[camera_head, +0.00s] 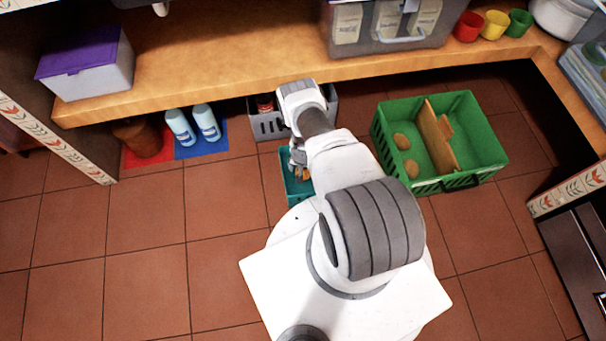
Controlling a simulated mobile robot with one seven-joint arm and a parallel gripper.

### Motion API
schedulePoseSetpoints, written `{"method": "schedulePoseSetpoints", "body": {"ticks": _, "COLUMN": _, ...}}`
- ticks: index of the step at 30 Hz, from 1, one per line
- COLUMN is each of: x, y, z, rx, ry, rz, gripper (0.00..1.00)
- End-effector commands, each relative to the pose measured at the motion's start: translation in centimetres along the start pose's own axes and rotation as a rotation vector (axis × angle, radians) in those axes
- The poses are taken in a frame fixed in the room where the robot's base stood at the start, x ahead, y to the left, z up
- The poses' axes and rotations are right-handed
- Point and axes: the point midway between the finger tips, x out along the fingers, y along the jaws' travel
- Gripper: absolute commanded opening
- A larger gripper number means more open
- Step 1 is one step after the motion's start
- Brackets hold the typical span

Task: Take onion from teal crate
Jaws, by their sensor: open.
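The teal crate (286,184) stands on the tiled floor in the middle of the view, mostly hidden under my arm. My gripper (301,172) points down at the crate, partly covered by my own arm links. It is open. A small orange-brown patch shows by the fingertips and may be an onion; it is too small to be sure. I cannot tell whether the fingers touch it or how deep they reach.
A green crate (487,150) with a divider and brown, potato-like items stands to the right. A grey crate (269,128) is just behind the teal one. Bottles (206,122) stand on a blue mat at left. A wooden shelf (225,55) overhangs behind. Floor at front left is clear.

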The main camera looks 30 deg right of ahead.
Motion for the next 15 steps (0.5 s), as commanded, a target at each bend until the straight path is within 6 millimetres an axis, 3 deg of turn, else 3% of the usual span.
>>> {"method": "schedulePoseSetpoints", "body": {"ticks": 10, "x": 0.69, "y": -0.02, "z": 0.02, "rx": 0.0, "ry": 0.0, "rz": 0.0, "gripper": 1.0}}
{"method": "schedulePoseSetpoints", "body": {"ticks": 15, "x": 0.68, "y": -0.02, "z": 0.02, "rx": 0.0, "ry": 0.0, "rz": 0.0, "gripper": 0.69}}
